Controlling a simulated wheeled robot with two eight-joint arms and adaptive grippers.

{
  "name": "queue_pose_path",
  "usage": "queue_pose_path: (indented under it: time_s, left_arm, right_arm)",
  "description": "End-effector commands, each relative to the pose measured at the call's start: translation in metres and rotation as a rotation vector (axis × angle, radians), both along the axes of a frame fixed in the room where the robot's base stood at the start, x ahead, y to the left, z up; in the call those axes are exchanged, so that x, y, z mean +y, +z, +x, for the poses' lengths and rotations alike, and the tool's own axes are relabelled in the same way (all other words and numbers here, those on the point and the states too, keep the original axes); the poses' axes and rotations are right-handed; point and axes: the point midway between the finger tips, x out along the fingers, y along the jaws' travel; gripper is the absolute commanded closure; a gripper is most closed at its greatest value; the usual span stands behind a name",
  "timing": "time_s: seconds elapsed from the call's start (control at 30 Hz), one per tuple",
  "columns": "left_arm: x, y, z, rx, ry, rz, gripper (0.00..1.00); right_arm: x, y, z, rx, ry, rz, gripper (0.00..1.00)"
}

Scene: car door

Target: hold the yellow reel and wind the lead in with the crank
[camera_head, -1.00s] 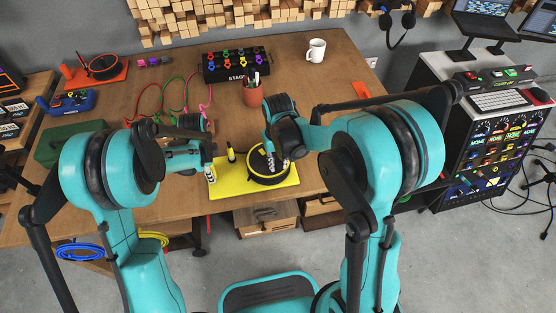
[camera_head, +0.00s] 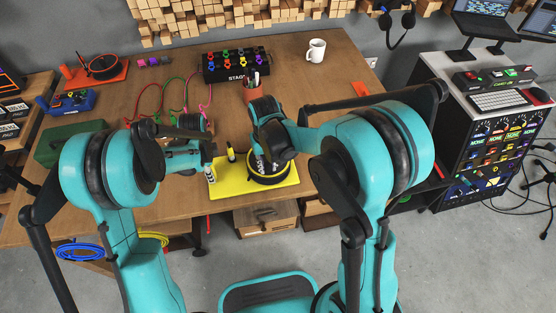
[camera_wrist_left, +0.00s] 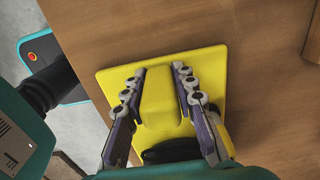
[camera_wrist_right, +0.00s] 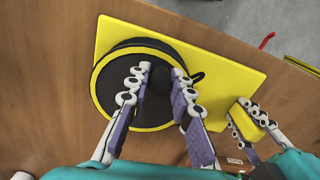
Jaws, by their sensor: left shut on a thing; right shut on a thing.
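The yellow reel has a flat yellow base plate (camera_head: 225,180) at the table's front edge and a black drum with a yellow rim (camera_wrist_right: 113,62). My left gripper (camera_wrist_left: 158,68) is shut on the raised yellow block (camera_wrist_left: 160,92) of the base; in the head view it is at the plate's left end. My right gripper (camera_wrist_right: 166,72) is over the drum, shut on a black crank knob (camera_wrist_right: 159,84) partly hidden between its fingers. In the head view my right wrist hides part of the drum. A short black piece of lead (camera_wrist_right: 196,77) shows beside the drum.
Green, red and pink cables (camera_head: 184,95) lie behind my left gripper. A green case (camera_head: 70,143) is at the left.

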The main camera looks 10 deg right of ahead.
Motion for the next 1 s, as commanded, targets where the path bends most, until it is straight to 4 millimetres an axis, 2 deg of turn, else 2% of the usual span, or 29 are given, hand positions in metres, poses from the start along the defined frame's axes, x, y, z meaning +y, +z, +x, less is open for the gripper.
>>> queue_pose_path:
  time_s: [0.2,0.63,1.0]
  left_arm:
    - [-0.001,0.0,-0.001,0.003,-0.004,-0.002,1.0]
    - [-0.001,-0.001,-0.001,0.003,-0.004,-0.002,1.0]
    - [-0.001,-0.001,-0.001,0.003,-0.004,-0.001,1.0]
  right_arm:
    - [0.015,0.0,0.006,-0.004,0.002,0.001,1.0]
    - [0.019,0.0,0.008,-0.003,0.001,0.001,1.0]
    - [0.034,0.0,0.026,-0.004,0.002,0.0,1.0]
